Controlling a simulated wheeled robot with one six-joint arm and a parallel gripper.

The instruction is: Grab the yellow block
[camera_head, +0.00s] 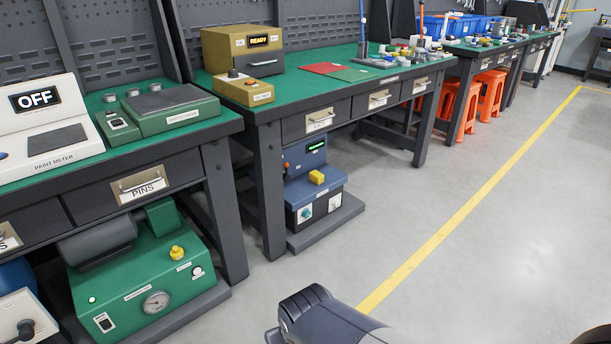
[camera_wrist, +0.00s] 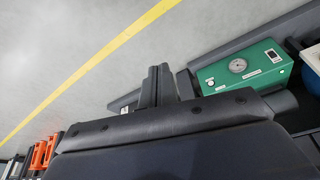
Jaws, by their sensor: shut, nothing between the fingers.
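The yellow block (camera_head: 317,177) sits on the blue machine (camera_head: 313,186) under the middle workbench in the head view. It is small and its front and top show. My gripper (camera_wrist: 158,72) shows in the wrist view, with its dark fingers together and nothing between them. The block does not show in the wrist view, and my gripper is apart from it. Part of my arm shows at the bottom of the head view, out over the floor.
A green machine with a gauge (camera_head: 157,302) stands under the left bench; it also shows in the wrist view (camera_wrist: 243,68). Table legs (camera_head: 270,190) flank the blue machine. Orange stools (camera_head: 489,95) stand farther back. The grey floor (camera_head: 380,215) in front is clear, with a yellow line (camera_head: 470,195).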

